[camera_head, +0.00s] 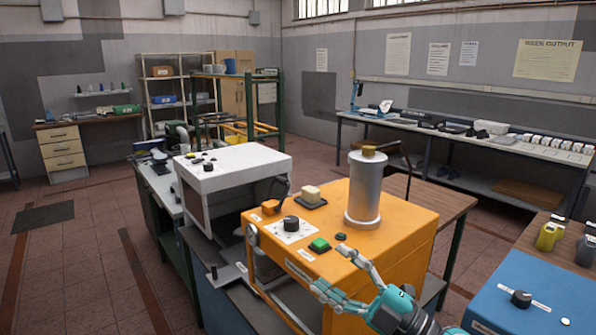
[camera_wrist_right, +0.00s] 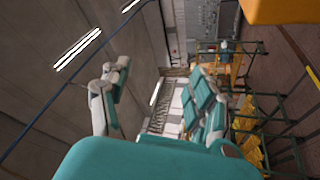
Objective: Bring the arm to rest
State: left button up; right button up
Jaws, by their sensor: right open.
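My right gripper (camera_head: 333,268) is teal and grey and comes in from the bottom of the head view. Its fingers are spread apart with nothing between them. It shows in front of the near face of the orange machine (camera_head: 400,232), close to the green button (camera_head: 319,244); I cannot tell whether it touches the machine. In the right wrist view the open fingers (camera_wrist_right: 158,88) stand apart at left and right, also empty. Most of my right arm is hidden below the frame. My left gripper is not in view.
A grey cylinder (camera_head: 364,190) stands up from the orange machine. A white machine (camera_head: 232,165) is to its left, and a blue machine (camera_head: 545,300) is at the lower right. A long bench (camera_head: 470,145) lines the back wall. Open tiled floor (camera_head: 80,270) lies at left.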

jog(key=d+f+m+t+h, duration=0.6)
jog(key=d+f+m+h, duration=0.35)
jog(key=m+h, duration=0.65)
jog(key=s+d+f+m+g+h, duration=0.2)
jog(key=s+d+f+m+g, duration=0.3)
jog(key=f, duration=0.5)
jog(key=s+f+m+g, duration=0.1)
jog(key=s+f+g, duration=0.5)
jog(key=s, duration=0.6)
jog(key=s+f+g, duration=0.4)
jog(key=s+f, duration=0.4)
jog(key=s, duration=0.3)
notch_tip(320, 180, down, 27)
jog(key=s+g+b, duration=0.1)
jog(key=s+b, duration=0.1)
jog(key=s+d+f+g+b, duration=0.1)
jog(key=s+d+f, duration=0.1)
jog(key=s+f, duration=1.3)
notch_tip(320, 180, down, 2)
jog(key=shift+s+d+g, duration=0.15)
jog(key=shift+s+g, duration=0.15)
jog(key=shift+s, duration=0.25)
jog(key=shift+c, duration=0.4)
